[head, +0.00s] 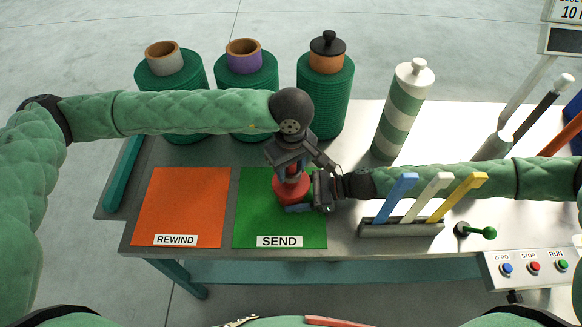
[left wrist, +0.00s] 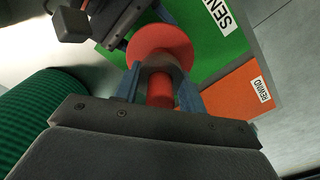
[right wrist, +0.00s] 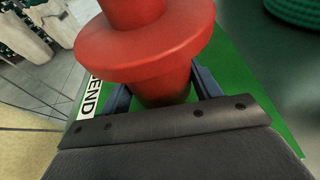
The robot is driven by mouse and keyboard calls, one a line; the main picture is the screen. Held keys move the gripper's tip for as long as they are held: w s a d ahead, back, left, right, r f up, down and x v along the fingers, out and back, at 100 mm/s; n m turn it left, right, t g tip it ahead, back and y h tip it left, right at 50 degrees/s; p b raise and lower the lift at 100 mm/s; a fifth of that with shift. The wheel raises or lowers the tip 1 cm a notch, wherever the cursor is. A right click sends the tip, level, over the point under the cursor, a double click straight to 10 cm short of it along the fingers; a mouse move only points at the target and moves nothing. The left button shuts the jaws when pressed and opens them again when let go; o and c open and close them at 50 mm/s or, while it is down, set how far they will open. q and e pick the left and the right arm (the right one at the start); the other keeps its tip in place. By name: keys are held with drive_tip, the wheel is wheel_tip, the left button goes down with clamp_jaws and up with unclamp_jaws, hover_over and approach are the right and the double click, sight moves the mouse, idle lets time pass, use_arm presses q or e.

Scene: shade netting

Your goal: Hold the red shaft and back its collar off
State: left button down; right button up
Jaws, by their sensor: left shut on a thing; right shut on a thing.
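The red shaft (head: 291,190) stands over the green SEND mat (head: 255,225), with a wide red flange. In the left wrist view its flange (left wrist: 160,44) lies beyond a dark grey-brown collar (left wrist: 172,70), and a red end shows nearer the palm. My left gripper (head: 289,168) reaches down from above, its blue fingers shut on either side of the collar. My right gripper (head: 305,203) comes in from the right, low down. In the right wrist view it is shut on the red shaft (right wrist: 160,88) below the flange. The head view mostly hides the collar.
An orange REWIND mat (head: 185,205) lies to the left. Several green netting rolls (head: 325,100) stand behind, with a striped green-and-white cylinder (head: 402,110) at back right. A rack of coloured levers (head: 400,229) and a green-knobbed lever (head: 482,232) sit close to my right arm.

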use_arm(q)
drive_tip(key=c, duration=0.8)
unclamp_jaws()
drive_tip(key=shift+c, duration=0.2)
drive_tip(key=shift+r, duration=0.15)
drive_tip(key=shift+r, duration=2.35)
drive_tip(key=o, duration=0.6)
wheel_tip(320, 180, up, 12)
